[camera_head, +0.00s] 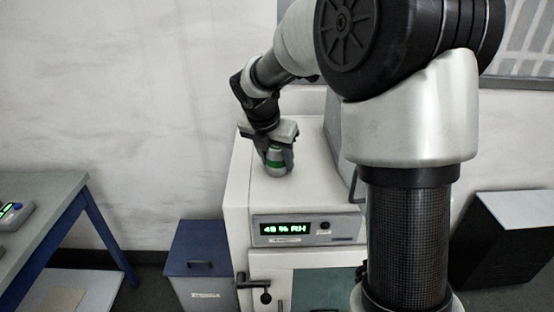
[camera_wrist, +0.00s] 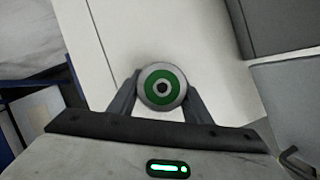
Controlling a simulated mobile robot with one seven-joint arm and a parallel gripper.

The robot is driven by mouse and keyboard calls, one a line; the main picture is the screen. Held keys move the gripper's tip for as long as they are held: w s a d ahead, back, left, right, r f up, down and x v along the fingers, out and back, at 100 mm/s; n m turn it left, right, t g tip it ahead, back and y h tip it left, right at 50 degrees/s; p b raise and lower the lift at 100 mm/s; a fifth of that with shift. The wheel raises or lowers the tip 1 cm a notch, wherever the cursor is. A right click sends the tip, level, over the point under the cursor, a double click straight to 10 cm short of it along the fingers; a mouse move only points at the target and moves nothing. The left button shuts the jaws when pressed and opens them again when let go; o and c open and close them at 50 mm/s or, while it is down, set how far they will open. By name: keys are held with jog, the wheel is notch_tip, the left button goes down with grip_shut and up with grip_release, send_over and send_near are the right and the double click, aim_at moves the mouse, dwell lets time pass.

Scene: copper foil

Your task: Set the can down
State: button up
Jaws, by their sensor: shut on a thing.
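The can (camera_head: 276,161) is grey with a green band. It is upright on, or just above, the top of the white cabinet (camera_head: 305,186); I cannot tell if its base touches. My gripper (camera_head: 275,150) comes from above and behind, shut on the can. In the wrist view the can's round end (camera_wrist: 162,87) shows a green ring with a dark centre. It sits between the two fingers of my gripper (camera_wrist: 160,95). The white cabinet top (camera_wrist: 195,35) lies beyond it.
The cabinet front has a lit display (camera_head: 284,229) reading 48 % RH. A grey raised housing (camera_head: 343,135) stands right of the can. A blue bin (camera_head: 200,262) and a blue-legged table (camera_head: 45,200) are at left. The cabinet top left of the housing is otherwise clear.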

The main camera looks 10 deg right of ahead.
jog(key=shift+r, duration=0.1)
jog(key=o, duration=1.2)
